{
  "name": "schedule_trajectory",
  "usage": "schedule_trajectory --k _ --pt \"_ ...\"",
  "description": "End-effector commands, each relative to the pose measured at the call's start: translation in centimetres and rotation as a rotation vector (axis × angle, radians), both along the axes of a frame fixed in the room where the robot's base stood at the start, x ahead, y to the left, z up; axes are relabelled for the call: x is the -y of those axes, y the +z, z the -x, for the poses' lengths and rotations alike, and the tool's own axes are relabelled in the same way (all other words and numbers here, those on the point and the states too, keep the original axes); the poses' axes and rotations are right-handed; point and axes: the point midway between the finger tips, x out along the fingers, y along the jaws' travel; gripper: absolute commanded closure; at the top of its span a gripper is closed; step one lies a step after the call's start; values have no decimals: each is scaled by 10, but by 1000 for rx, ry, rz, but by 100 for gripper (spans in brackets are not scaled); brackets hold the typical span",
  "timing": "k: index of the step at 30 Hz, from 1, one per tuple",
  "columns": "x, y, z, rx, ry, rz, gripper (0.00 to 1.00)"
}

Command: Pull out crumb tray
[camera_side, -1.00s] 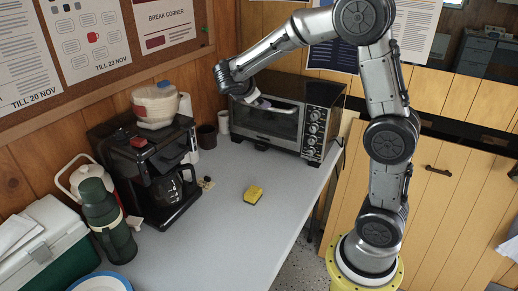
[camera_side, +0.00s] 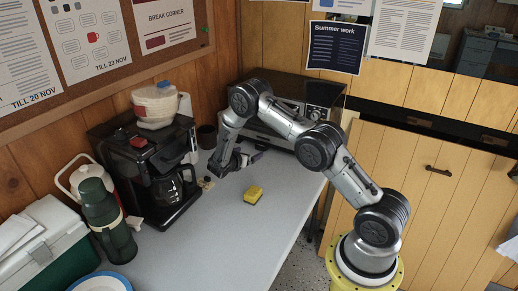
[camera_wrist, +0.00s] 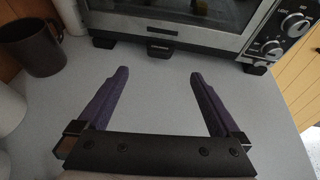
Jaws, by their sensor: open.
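The toaster oven (camera_wrist: 182,22) stands at the far end of the counter; its lower front fills the top of the wrist view. A small dark tab (camera_wrist: 161,47) sticks out under the middle of its front edge; it looks like the pull of the crumb tray, whose body is hidden under the oven. My gripper (camera_wrist: 159,74) is open and empty, low over the counter in front of the oven. Its two purple fingers point at the oven, one on either side of the tab's line, with bare counter between them and the tab. In the side view my arm hides much of the oven.
A dark mug (camera_wrist: 32,45) stands left of the oven. The coffee maker (camera_side: 140,165) stands on the left of the counter. The oven's knobs (camera_wrist: 285,30) are on the right.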

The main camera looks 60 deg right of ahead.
Motion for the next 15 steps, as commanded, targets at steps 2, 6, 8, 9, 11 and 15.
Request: schedule_trajectory --k 2,6,8,9,11,15 --pt "14 -7 0 -2 -5 -1 0" --pt "40 -17 -2 -1 -5 0 0" --pt "51 -22 -4 0 -5 -1 0" --pt "58 -24 -5 -1 -5 0 0" --pt "69 -29 -6 0 -5 0 0" --pt "89 -37 -8 0 -4 0 0"
